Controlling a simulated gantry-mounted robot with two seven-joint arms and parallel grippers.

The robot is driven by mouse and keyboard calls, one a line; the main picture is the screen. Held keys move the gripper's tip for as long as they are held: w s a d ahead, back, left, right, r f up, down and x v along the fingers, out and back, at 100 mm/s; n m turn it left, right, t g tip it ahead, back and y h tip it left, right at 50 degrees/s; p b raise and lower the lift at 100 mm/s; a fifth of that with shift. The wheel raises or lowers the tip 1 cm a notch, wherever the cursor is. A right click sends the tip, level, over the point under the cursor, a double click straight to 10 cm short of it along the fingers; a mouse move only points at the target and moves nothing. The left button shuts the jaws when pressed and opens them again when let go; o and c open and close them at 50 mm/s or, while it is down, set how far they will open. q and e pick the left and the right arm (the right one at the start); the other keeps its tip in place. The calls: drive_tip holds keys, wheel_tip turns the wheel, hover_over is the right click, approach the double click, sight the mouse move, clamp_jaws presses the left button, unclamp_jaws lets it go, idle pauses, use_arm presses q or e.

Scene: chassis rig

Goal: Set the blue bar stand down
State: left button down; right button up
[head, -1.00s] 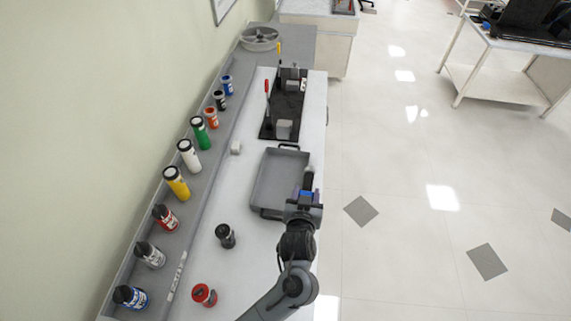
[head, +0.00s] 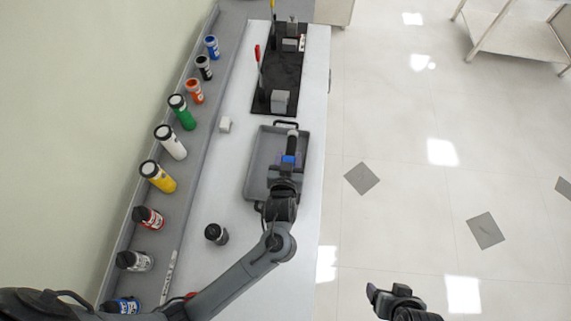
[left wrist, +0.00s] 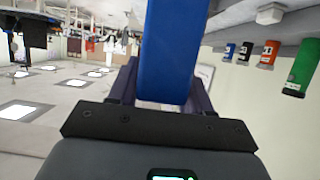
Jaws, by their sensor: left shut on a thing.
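My left gripper (head: 288,166) is over the right part of the grey tray (head: 253,178) on the bench. It is shut on the blue bar stand (head: 289,159), of which only a small blue patch shows in the head view. In the left wrist view the stand is a broad blue bar (left wrist: 172,50) standing up between the two fingers. Whether the stand touches the tray is hidden. My right gripper (head: 388,297) is low in the head view, over the floor and away from the bench; its jaws are too small to read.
A black board (head: 284,78) with a red-handled tool (head: 258,54) lies beyond the tray. Several coloured bottles line the grey shelf along the wall.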

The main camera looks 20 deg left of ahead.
use_arm(q)
drive_tip(key=shift+w+a+f, duration=0.15)
drive_tip(key=shift+w+f, duration=0.1)
drive_tip(key=shift+f, duration=2.25)
use_arm(e)
drive_tip(key=shift+w, duration=0.3)
use_arm(q)
drive_tip(key=shift+f, duration=0.1)
use_arm(e)
drive_tip(key=shift+f, duration=0.15)
use_arm(q)
drive_tip(key=shift+c, duration=2.4)
unclamp_jaws()
drive_tip(key=shift+f, duration=0.15)
use_arm(e)
drive_tip(key=shift+a, duration=0.1)
